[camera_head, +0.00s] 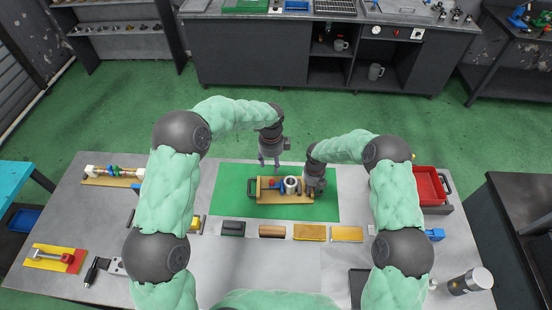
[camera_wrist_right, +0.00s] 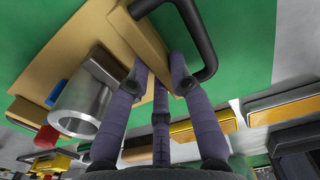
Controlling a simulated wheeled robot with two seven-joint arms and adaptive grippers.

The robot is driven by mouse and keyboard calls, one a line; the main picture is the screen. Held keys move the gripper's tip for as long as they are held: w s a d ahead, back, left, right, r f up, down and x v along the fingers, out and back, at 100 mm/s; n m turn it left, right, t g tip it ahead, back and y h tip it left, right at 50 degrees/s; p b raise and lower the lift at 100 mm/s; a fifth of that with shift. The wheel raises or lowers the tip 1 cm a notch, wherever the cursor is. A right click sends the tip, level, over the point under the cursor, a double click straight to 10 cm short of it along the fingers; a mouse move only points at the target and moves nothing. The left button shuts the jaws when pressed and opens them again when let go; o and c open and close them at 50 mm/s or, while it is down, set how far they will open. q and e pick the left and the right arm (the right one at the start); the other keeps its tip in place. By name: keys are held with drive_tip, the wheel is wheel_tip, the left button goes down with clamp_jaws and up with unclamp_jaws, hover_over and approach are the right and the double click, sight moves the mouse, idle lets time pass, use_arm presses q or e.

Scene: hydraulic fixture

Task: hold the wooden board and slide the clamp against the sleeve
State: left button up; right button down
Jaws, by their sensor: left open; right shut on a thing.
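The wooden board (camera_head: 285,199) lies on the green mat in the head view, with a dark handle (camera_head: 251,188) at its left end. A silver sleeve (camera_head: 292,185) stands on it, also large in the right wrist view (camera_wrist_right: 88,100). Small red (camera_head: 271,184) and blue parts sit left of the sleeve; I cannot tell which is the clamp. My right gripper (camera_head: 315,193) is shut on the board's right end, its fingers around the wooden end piece beside a dark handle (camera_wrist_right: 205,45). My left gripper (camera_head: 269,166) is open and empty, pointing down above the mat behind the board.
In front of the mat lie a dark block (camera_head: 233,229), a brown block (camera_head: 272,231) and yellow blocks (camera_head: 309,232). A red tray (camera_head: 429,187) stands at the right. Another fixture (camera_head: 112,175) lies at the left. The mat left of the board is clear.

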drive_tip(key=c, duration=1)
unclamp_jaws()
drive_tip(key=shift+c, duration=0.2)
drive_tip(key=shift+r, duration=0.1)
wheel_tip(320, 180, up, 12)
